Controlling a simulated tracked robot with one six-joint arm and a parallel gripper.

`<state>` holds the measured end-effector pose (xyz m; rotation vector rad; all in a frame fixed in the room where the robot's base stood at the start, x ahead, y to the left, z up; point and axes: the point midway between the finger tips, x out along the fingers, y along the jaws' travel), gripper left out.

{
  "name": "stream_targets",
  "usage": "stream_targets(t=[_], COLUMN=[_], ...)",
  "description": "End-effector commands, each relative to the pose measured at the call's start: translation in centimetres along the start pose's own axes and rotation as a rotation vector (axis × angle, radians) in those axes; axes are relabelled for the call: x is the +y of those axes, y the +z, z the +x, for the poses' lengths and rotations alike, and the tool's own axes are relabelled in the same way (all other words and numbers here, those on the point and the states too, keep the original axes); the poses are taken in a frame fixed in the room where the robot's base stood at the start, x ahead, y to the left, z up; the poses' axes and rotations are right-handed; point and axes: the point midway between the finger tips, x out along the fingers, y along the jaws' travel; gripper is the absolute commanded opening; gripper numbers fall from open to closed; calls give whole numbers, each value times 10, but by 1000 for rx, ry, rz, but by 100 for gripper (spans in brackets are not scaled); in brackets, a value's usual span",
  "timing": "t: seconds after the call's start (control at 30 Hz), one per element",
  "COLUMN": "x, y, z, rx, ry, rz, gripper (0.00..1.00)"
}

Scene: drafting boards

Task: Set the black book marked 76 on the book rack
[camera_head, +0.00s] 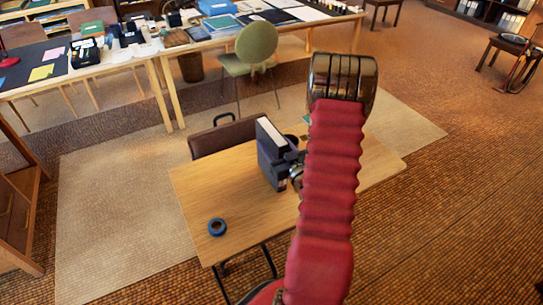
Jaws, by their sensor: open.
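A dark book (268,155) with a pale top edge stands upright on the small wooden table (235,185). No number can be read on it. My gripper (296,172) is at the book's right side, mostly hidden behind my red-sleeved arm. Its jaws are open, and whether they touch the book cannot be told. I cannot pick out a book rack for certain; part of the tabletop is behind my arm.
A blue tape roll (217,227) lies at the table's front left. A brown padded piece with a black loop (225,135) is at its back edge. A green chair (254,55) and long desks with papers stand behind. The tabletop's left part is mostly clear.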

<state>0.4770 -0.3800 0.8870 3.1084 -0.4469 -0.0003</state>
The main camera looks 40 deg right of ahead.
Motion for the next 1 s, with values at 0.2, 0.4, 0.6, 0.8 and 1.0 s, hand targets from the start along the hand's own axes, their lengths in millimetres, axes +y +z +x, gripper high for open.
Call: stream_targets(t=[0.2, 0.4, 0.6, 0.8, 1.0], x=[0, 0, 0, 0, 0], y=[0, 0, 0, 0, 0], z=[13, 12, 12, 12, 12], rx=[0, 0, 0, 0, 0], ry=[0, 0, 0, 0, 0], rz=[1, 1, 1, 1, 1], gripper=[53, 53, 53, 45, 31])
